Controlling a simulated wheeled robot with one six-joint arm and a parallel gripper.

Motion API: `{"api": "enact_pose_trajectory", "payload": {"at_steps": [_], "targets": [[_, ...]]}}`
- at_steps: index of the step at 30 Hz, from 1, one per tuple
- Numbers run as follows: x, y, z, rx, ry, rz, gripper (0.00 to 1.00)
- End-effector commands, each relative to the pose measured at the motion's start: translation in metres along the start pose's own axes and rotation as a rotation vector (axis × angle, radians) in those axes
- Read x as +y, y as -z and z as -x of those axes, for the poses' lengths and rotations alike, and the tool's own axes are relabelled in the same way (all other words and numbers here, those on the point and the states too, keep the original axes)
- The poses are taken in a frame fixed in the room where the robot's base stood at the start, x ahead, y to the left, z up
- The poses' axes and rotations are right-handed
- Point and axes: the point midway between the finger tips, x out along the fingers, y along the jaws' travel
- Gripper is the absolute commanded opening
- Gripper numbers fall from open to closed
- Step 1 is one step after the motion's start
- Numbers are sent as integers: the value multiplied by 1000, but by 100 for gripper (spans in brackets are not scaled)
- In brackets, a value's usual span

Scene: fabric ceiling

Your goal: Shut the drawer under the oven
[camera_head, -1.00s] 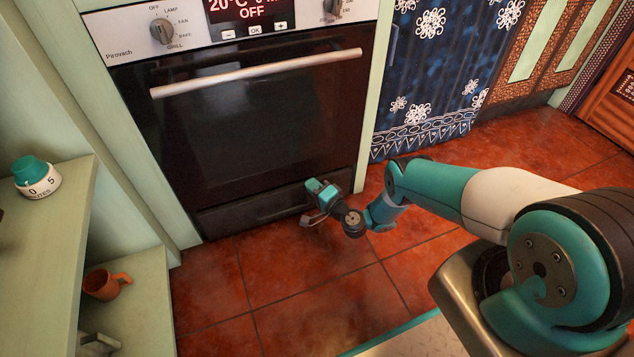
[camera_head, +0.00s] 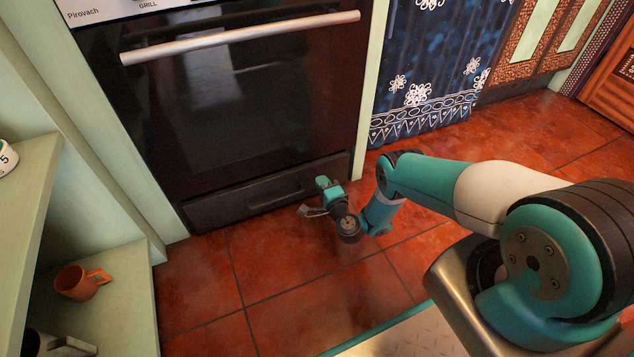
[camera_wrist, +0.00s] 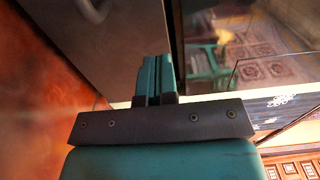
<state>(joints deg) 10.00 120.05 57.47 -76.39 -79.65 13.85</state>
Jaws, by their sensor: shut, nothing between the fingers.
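The drawer (camera_head: 225,205) is the low dark panel under the oven (camera_head: 240,110), with a handle bar on its front. It looks nearly in line with the oven front; I cannot tell whether a small gap stays. My gripper (camera_head: 309,211) is low over the floor, in front of the drawer's right end. In the wrist view my gripper (camera_wrist: 157,78) has its teal fingers together and empty. A grey panel, probably the drawer front (camera_wrist: 115,40), lies just beyond the fingers. Whether they touch it is unclear.
A green cabinet frame and shelves (camera_head: 110,295) with an orange mug (camera_head: 82,282) stand at the left. The red tile floor (camera_head: 290,290) in front is clear.

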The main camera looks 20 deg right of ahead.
Motion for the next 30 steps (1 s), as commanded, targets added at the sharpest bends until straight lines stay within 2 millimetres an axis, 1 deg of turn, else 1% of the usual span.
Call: {"api": "enact_pose_trajectory", "payload": {"at_steps": [1, 3, 6, 10, 15, 30], "targets": [[7, 0, -10, -1, 3, 0, 0], [7, 0, -19, 0, 3, 0, 0], [6, 1, -29, 0, 2, 2, 0], [4, 1, -39, 0, 1, 0, 0], [1, 1, -44, 1, 0, 1, 0], [-1, 2, -45, 2, 0, 0, 0]]}}
